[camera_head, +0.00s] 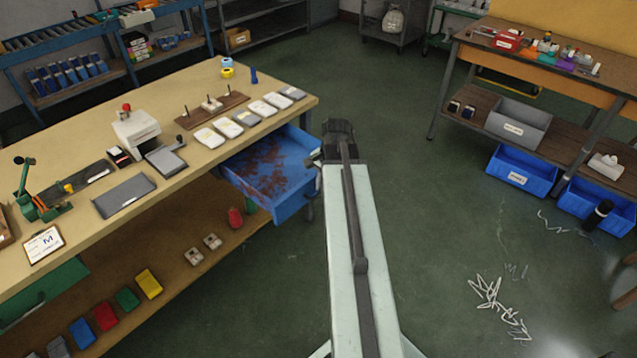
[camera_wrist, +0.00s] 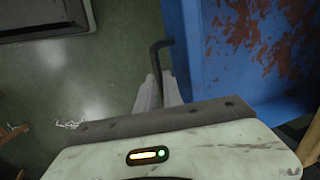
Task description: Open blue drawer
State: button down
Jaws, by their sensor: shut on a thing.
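The blue drawer (camera_head: 290,203) is pulled out from under the right end of the wooden workbench. Its inside is visible and empty, with reddish-brown worn patches. In the wrist view the blue drawer (camera_wrist: 199,45) fills the upper right. My gripper (camera_head: 318,160) is at the drawer's front right end. In the wrist view my gripper (camera_wrist: 158,75) is shut at a dark bent bar, the drawer handle (camera_wrist: 156,55), beside the drawer's front. The exact grip on the handle is partly hidden by my wrist.
The workbench (camera_head: 170,120) carries folded packs, a dark tray, a white device and a green press. A green drawer (camera_head: 45,290) sits lower left. Blue bins (camera_head: 522,172) stand under the table at right. The green floor around my arm is mostly clear, with white scraps (camera_head: 497,303) at lower right.

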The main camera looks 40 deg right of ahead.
jog(key=shift+s+d, duration=0.1)
jog(key=shift+d, duration=0.15)
jog(key=c, duration=1.8)
grip_release()
jog(key=shift+o, duration=0.2)
jog(key=shift+a, duration=0.1)
notch_tip(320, 180, up, 8)
jog(key=s+p, duration=0.1)
jog(key=p, duration=0.6)
jog(key=shift+s+f+p, duration=0.15)
jog(key=shift+s+p, duration=0.05)
jog(key=shift+p, duration=0.15)
